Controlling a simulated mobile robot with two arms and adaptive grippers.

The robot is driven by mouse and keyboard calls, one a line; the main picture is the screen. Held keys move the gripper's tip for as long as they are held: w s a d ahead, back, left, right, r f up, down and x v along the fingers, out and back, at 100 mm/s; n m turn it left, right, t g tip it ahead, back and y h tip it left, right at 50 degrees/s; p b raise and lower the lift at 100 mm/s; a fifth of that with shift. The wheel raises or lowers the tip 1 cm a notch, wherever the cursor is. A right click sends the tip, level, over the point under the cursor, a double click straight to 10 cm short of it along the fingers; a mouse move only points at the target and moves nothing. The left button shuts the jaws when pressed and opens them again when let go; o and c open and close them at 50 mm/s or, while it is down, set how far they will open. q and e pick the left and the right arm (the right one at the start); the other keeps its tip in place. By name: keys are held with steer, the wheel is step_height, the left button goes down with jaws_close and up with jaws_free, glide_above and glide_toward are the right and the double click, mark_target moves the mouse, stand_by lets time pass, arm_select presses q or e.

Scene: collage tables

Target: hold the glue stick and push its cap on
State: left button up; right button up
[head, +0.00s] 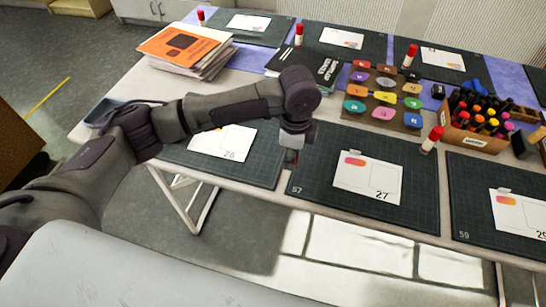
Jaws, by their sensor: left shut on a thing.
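My left gripper (291,157) points down over the right edge of the cutting mat with card 28, near the gap to mat 57. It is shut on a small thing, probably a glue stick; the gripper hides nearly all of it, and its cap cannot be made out. Another glue stick (432,139), white with a red cap on, stands upright at the top right of mat 57. More red-capped glue sticks stand at the back (410,56), (299,34), (201,17). My right gripper is not in view.
Mat 57 (312,190) bears card 27 (368,177). A rack of coloured discs (395,122) and a wooden marker box (470,137) stand behind it. A pile of papers (186,48) lies back left. A black book (306,65) lies behind my arm.

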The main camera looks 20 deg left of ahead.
arm_select(q)
steer(key=d+r, duration=0.1)
steer(key=d, duration=0.2)
steer(key=s+d+r, duration=0.1)
steer(key=shift+d+r, duration=0.15)
steer(key=shift+r, duration=0.2)
steer(key=s+a+r+n, duration=0.2)
steer(key=s+a+n, duration=0.3)
steer(key=a+n, duration=0.3)
steer(key=s+a+r+n, duration=0.2)
steer(key=s+a+n, duration=0.4)
steer(key=n, duration=0.4)
steer(key=shift+s+a+r, duration=0.15)
steer(key=shift+a+r, duration=0.25)
steer(key=shift+a, duration=0.45)
